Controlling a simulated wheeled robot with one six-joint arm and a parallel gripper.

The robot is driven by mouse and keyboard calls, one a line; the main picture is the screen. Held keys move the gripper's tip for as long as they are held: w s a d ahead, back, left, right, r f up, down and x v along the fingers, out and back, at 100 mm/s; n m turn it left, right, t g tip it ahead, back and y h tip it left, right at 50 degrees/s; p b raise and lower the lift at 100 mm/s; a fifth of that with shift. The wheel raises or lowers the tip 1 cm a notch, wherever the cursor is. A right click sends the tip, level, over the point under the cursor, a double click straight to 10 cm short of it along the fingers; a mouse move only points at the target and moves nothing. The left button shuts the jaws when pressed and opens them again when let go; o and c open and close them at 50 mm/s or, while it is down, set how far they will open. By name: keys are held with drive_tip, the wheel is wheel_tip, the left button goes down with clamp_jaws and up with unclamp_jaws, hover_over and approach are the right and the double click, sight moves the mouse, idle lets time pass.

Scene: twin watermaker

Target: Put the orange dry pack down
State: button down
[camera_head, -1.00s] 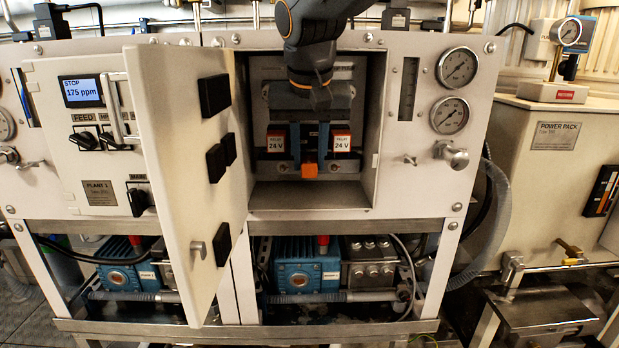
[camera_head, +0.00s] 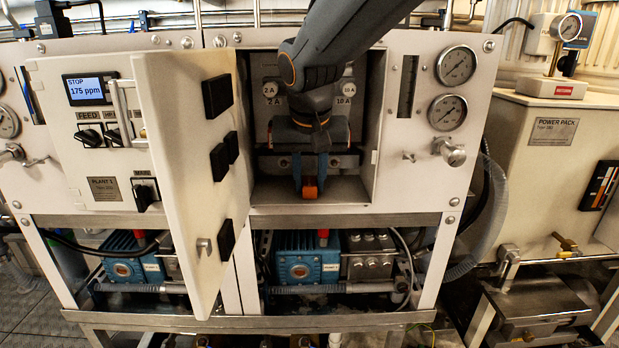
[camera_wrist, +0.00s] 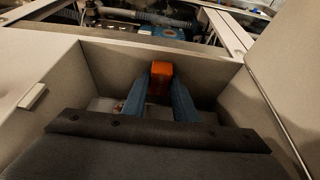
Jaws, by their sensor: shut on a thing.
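The orange dry pack (camera_head: 310,188) is between the blue fingers of my gripper (camera_head: 310,184), low inside the open cabinet compartment (camera_head: 270,192). My gripper is shut on it. I cannot tell whether the pack touches the compartment floor. My arm and gripper hide much of the compartment's back.
The white cabinet door (camera_head: 190,170) stands open to the left of the compartment. Pressure gauges (camera_head: 455,68) are to its right. Labels reading 2 A and 10 A show on the compartment's back wall. Pumps (camera_head: 305,262) sit on the frame below.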

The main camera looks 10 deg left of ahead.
drive_tip(key=c, duration=1.4)
unclamp_jaws()
drive_tip(key=shift+s+r, duration=0.1)
drive_tip(key=shift+r, duration=0.45)
drive_tip(key=b+v, duration=0.1)
drive_tip(key=v, duration=1)
drive_tip(key=shift+b, duration=0.3)
drive_tip(key=shift+s, duration=0.25)
